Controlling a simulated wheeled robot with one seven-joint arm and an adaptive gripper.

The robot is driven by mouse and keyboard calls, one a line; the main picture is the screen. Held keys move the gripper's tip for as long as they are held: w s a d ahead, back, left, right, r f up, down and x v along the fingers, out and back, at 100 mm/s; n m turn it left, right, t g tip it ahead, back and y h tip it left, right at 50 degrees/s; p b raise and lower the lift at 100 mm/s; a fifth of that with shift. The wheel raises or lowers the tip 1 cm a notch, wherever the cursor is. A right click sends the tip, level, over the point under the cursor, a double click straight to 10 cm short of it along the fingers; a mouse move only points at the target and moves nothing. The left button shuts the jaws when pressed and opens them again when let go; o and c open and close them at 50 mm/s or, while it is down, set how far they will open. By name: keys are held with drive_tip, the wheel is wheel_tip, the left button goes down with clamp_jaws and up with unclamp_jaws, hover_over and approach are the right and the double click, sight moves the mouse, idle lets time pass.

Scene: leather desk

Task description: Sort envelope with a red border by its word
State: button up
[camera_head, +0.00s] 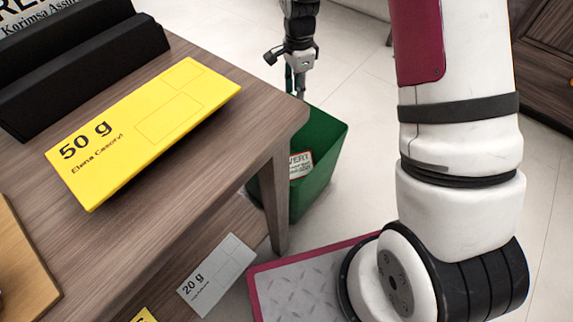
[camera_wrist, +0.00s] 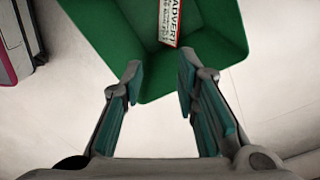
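The envelope with a red border (camera_head: 300,165) is inside the green bin (camera_head: 325,165) on the floor beyond the wooden table. Its word reads "ADVERT", cut short at the edge in the wrist view, where the envelope (camera_wrist: 176,22) leans inside the bin (camera_wrist: 110,42). My gripper (camera_head: 296,88) is above the bin, and its fingertips are partly hidden in the head view. In the wrist view my gripper (camera_wrist: 160,70) has its fingers apart with nothing between them, and the envelope is apart from them.
A yellow "50 g" envelope (camera_head: 150,125) lies on the wooden table (camera_head: 215,165), near a black rack (camera_head: 85,70). A grey "20 g" envelope (camera_head: 217,275) lies lower down. A red-edged metal plate (camera_head: 305,285) is near the bin. The floor right of the bin is clear.

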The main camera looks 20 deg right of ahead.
wheel_tip(320, 180, up, 6)
idle(0.6)
